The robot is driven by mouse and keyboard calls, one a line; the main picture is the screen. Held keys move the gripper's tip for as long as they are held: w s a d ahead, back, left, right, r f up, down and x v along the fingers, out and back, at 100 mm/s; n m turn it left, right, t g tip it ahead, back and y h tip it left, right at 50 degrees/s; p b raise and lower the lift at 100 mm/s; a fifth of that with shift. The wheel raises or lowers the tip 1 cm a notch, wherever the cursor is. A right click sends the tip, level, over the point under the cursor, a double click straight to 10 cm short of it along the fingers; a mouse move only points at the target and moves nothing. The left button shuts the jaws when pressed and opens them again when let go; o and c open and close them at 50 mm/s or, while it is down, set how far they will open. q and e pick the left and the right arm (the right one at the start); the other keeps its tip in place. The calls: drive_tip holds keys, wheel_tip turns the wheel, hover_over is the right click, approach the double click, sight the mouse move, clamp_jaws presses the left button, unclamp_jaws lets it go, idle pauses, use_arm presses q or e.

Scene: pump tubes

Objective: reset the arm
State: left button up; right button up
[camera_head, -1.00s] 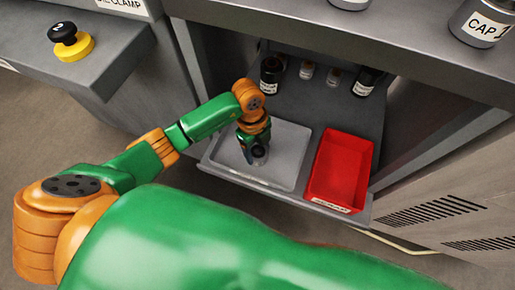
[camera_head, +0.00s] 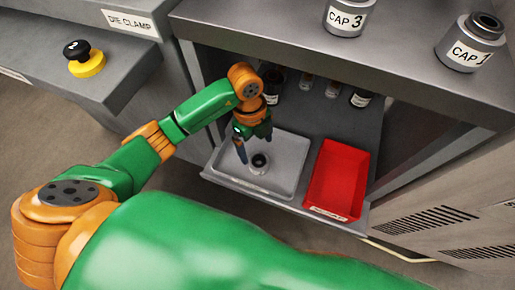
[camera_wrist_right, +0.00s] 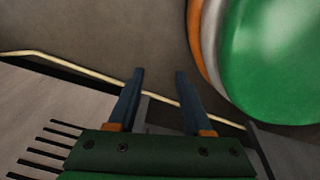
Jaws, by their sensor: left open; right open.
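My left arm reaches in from the left in the head view. Its gripper (camera_head: 254,146) is open above the grey tray (camera_head: 285,185) on the low shelf. A small grey ring-shaped part with a dark hole (camera_head: 259,163) stands in that tray, just below and right of the fingers, and looks free of them. My right gripper (camera_wrist_right: 159,75) shows in the right wrist view, open and empty, with its two dark fingers apart over the floor. It is not seen in the head view.
A red bin (camera_head: 339,180) stands right of the grey tray. Dark bottles (camera_head: 361,98) stand at the shelf's back. CAP 3 (camera_head: 347,17) and another CAP container (camera_head: 469,44) stand on the upper counter. A yellow-black button (camera_head: 84,59) sits on the left bench, near the DIE CLAMP label (camera_head: 130,22).

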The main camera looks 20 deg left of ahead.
idle(0.3)
